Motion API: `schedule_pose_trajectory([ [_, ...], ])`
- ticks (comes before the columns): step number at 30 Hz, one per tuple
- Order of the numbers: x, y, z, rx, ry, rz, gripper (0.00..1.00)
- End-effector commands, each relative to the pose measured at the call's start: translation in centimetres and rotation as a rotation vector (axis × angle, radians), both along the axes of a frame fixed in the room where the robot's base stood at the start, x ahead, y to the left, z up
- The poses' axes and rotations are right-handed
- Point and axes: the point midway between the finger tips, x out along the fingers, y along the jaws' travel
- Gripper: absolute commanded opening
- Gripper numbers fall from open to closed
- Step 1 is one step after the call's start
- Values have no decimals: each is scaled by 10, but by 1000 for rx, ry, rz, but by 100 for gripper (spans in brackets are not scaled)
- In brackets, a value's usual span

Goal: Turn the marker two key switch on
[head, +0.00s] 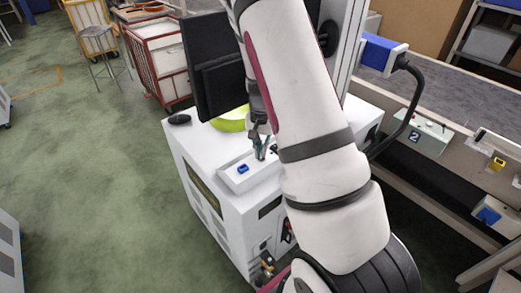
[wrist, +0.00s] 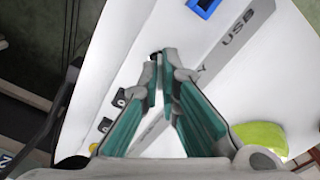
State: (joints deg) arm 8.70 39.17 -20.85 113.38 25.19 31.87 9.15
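A white box with a marker "2" (head: 415,137) is fixed to the side of the conveyor at the right of the head view. Small dark and greenish fittings show on its top, too small to make out; I cannot tell which is the key switch. Part of the "2" marker (wrist: 7,158) also shows at the lower left edge of the wrist view. My gripper (head: 260,155) is over the white cabinet, well left of that box. In the wrist view its teal fingers (wrist: 164,78) lean together, with tips very close; whether they are shut is unclear.
The white cabinet (head: 200,165) carries a blue item (head: 242,169), a lime-green object (head: 232,121) and a black monitor (head: 213,70). Small black fittings (wrist: 105,125) sit along its edge. My arm covers the middle of the head view.

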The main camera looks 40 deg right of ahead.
Motion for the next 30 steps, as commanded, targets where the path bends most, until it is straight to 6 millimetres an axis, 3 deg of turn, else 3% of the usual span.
schedule_pose_trajectory([
  [15,1,0,0,0,-2,-337,0],
  [30,1,0,1,0,-2,-401,0],
])
